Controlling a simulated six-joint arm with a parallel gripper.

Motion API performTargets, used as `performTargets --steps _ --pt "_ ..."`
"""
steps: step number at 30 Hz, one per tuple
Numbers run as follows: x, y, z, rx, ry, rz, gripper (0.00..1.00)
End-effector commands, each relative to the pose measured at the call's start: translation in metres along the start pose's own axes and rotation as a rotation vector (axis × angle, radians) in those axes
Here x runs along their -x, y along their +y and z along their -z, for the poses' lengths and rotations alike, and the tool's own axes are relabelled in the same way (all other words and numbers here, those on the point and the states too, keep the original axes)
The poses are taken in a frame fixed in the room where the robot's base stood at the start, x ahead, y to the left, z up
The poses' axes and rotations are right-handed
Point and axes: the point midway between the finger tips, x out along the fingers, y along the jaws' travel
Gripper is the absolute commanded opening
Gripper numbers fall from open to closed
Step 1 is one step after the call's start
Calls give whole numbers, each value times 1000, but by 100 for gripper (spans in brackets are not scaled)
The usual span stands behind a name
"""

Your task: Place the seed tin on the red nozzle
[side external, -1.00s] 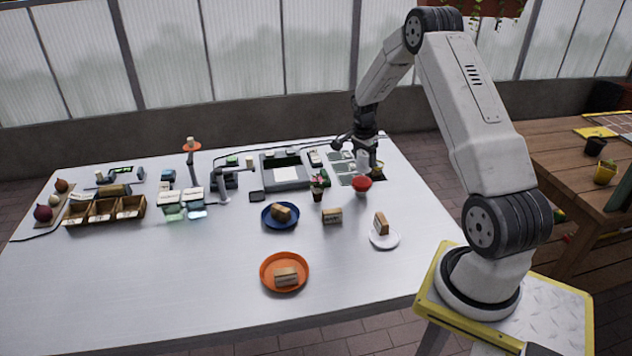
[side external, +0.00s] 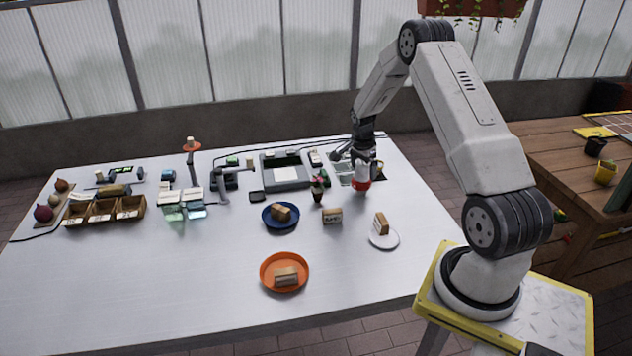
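A pale cylinder (side external: 362,172), which appears to be the seed tin, hangs upright below my gripper (side external: 362,158) at the right rear of the table. My gripper appears shut on its upper end; the fingers are small and partly hidden. The red nozzle (side external: 361,185) is directly beneath the tin on the white table. The tin's lower end meets or overlaps the nozzle's top in this view; whether they touch cannot be told.
A potted plant (side external: 318,188) stands just left of the nozzle. A grey tray (side external: 285,172) lies behind it. A blue plate (side external: 280,214), an orange plate (side external: 284,270) and a white plate (side external: 384,237) hold brown blocks. The front left table is clear.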

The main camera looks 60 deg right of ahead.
Motion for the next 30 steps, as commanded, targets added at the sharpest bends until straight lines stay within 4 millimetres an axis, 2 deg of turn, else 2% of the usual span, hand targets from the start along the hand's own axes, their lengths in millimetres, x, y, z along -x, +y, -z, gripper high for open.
performTargets --steps 8,14,20,30 --pt "3 0 0 0 0 1 100" --pt "14 0 0 0 0 1 100" --pt "39 -1 1 0 1 3 100" --pt "93 0 1 0 1 2 100"
